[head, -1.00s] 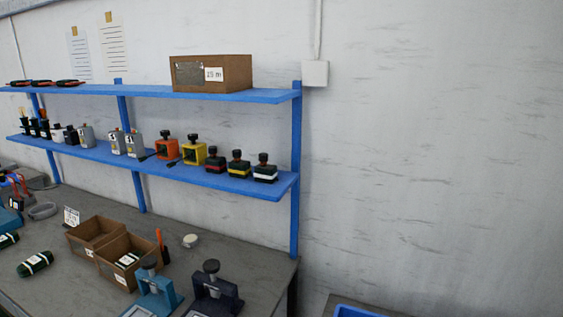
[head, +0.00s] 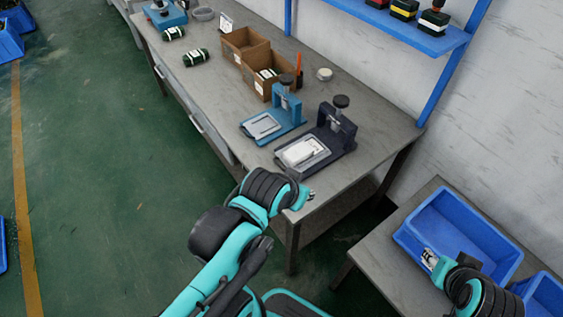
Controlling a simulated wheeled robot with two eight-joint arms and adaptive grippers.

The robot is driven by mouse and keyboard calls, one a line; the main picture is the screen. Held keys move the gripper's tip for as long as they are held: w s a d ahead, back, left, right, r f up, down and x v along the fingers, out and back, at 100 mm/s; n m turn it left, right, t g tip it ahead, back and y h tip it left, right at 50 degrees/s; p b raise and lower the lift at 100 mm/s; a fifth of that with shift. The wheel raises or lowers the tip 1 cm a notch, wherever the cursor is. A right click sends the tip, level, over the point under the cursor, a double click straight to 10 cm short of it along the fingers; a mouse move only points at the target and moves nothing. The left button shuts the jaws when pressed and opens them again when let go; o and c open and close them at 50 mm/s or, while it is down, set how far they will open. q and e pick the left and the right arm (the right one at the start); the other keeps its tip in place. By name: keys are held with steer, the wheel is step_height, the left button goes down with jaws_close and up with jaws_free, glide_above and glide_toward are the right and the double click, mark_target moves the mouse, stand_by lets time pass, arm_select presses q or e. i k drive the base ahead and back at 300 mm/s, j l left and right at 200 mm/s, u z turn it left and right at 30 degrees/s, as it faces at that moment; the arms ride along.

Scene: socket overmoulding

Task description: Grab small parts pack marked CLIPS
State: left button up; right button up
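No CLIPS marking is legible. Green packs with white labels, one (head: 195,57) and another (head: 172,33), lie on the grey workbench (head: 215,95). Another labelled pack (head: 268,73) shows in the nearer brown box (head: 255,88). My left gripper (head: 304,197) is at the bench's near corner; its fingers are too small to read. My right gripper (head: 438,267) is at the left side of a blue crate (head: 455,215). A small dark item with a white label (head: 430,258) shows beside its tip; whether it is held is unclear.
A light blue press (head: 285,115) and a dark press (head: 335,130) stand at the bench's near end. A second blue crate (head: 540,295) is at the lower right, on a side table (head: 375,255).

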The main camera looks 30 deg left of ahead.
mark_target(297, 154)
steer(key=k, duration=0.65)
steer(key=j+z, duration=0.15)
steer(key=z, duration=0.3)
steer(key=i+j+z, duration=0.1)
steer(key=z, duration=0.3)
steer(key=j+z, duration=0.25)
steer(key=z, duration=0.2)
steer(key=j, duration=2.5)
steer(key=k, duration=0.1)
